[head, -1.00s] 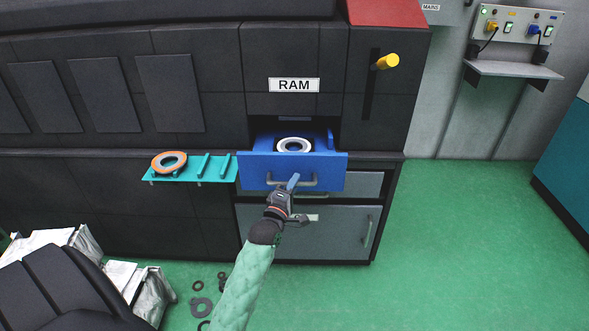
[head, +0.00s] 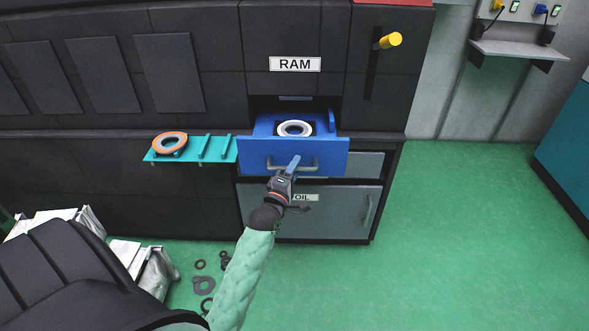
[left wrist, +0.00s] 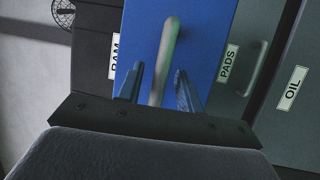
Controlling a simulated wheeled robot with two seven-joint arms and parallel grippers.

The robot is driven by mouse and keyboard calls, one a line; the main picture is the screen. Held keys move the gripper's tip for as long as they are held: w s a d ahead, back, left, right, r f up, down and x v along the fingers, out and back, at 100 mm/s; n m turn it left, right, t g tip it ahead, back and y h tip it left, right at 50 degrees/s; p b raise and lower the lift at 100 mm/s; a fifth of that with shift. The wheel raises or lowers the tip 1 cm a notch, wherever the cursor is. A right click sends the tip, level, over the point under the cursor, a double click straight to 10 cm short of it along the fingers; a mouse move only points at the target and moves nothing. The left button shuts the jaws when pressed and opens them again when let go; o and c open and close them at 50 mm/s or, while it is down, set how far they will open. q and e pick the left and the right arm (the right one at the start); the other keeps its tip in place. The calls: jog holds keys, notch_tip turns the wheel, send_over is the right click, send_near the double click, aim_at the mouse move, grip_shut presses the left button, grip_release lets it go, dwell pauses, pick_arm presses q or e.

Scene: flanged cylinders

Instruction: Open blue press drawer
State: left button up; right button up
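The blue press drawer (head: 255,153) below the RAM label stands partly pulled out. It holds a pale ring (head: 295,129) with a dark centre. A grey bar handle (head: 309,165) is on its front. My left gripper (head: 293,163) is at this handle. In the left wrist view, the handle (left wrist: 168,45) runs between my two blue fingers (left wrist: 160,88), with visible gaps on both sides, so the gripper looks open around it. The drawer's blue front (left wrist: 205,35) fills the middle of that view. My right gripper is not in view.
A teal shelf (head: 190,154) with an orange-rimmed ring (head: 170,143) juts out left of the drawer. Grey drawers lie below, one with an OIL label (head: 305,197). A black chair (head: 60,275) and loose rings (head: 204,285) are lower left. Green floor at right is clear.

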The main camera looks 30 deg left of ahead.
pick_arm(q)
jog(key=b+v, duration=0.1)
jog(key=v, duration=0.6)
jog(key=shift+s+b, duration=0.4)
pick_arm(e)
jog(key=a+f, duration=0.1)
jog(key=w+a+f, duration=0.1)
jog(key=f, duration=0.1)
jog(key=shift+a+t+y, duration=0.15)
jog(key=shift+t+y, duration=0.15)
pick_arm(q)
jog(key=shift+f, duration=0.1)
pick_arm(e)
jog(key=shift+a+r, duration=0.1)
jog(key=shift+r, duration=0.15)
